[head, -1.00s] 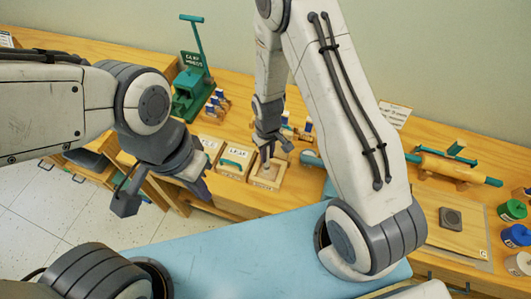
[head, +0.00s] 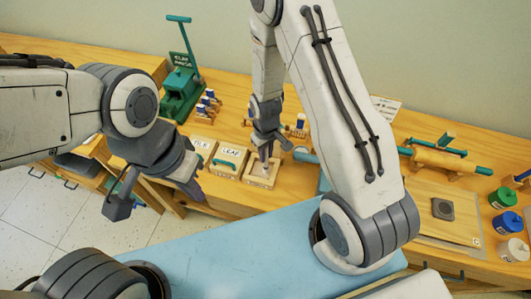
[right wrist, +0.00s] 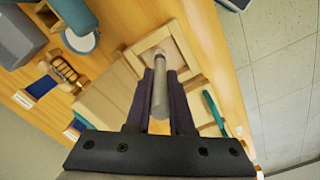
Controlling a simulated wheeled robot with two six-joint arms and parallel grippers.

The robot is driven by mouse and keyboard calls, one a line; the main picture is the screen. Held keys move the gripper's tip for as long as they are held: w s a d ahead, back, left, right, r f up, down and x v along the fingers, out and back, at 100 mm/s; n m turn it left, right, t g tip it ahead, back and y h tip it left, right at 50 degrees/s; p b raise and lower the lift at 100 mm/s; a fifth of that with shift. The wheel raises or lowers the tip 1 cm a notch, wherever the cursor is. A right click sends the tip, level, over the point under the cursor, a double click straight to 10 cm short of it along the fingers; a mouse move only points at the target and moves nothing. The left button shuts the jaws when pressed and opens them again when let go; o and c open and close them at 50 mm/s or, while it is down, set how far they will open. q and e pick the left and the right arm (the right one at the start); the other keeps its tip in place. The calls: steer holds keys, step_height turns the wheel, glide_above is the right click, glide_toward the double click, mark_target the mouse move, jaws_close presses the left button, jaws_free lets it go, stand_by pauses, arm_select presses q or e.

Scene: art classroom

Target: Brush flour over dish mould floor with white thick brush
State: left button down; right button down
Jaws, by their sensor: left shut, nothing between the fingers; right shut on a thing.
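My right gripper (head: 265,151) is shut on a pale thick brush, whose grey-white shaft (right wrist: 160,92) shows between the fingers in the right wrist view. The brush points down into a square wooden mould (head: 262,182), which also shows in the right wrist view (right wrist: 190,46). I cannot tell whether its tip touches the mould floor. No flour can be made out, and this mould's label is not readable. My left gripper (head: 192,188) is shut and empty, in front of the bench at the left.
Beside the mould stand boxes marked LEAF (head: 230,158) and TILE (head: 201,149). A green clay press (head: 181,95) stands behind them at the left. A rolling pin (head: 440,162) and coloured pots (head: 503,198) are at the right. A blue surface (head: 230,245) lies in front.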

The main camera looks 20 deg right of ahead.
steer(key=shift+w+a, duration=0.1)
steer(key=shift+a, duration=0.1)
steer(key=shift+w+a, duration=0.2)
steer(key=shift+a, duration=0.05)
steer(key=shift+w+a+f, duration=0.1)
steer(key=shift+a, duration=0.05)
steer(key=shift+w+a, duration=0.15)
steer(key=shift+a, duration=0.1)
steer(key=shift+w+a, duration=0.3)
steer(key=shift+a, duration=0.1)
steer(key=shift+s+d, duration=0.15)
steer(key=shift+d, duration=0.05)
steer(key=shift+s+d, duration=0.2)
steer(key=shift+d, duration=0.05)
steer(key=shift+s+d, duration=0.1)
steer(key=shift+d, duration=0.05)
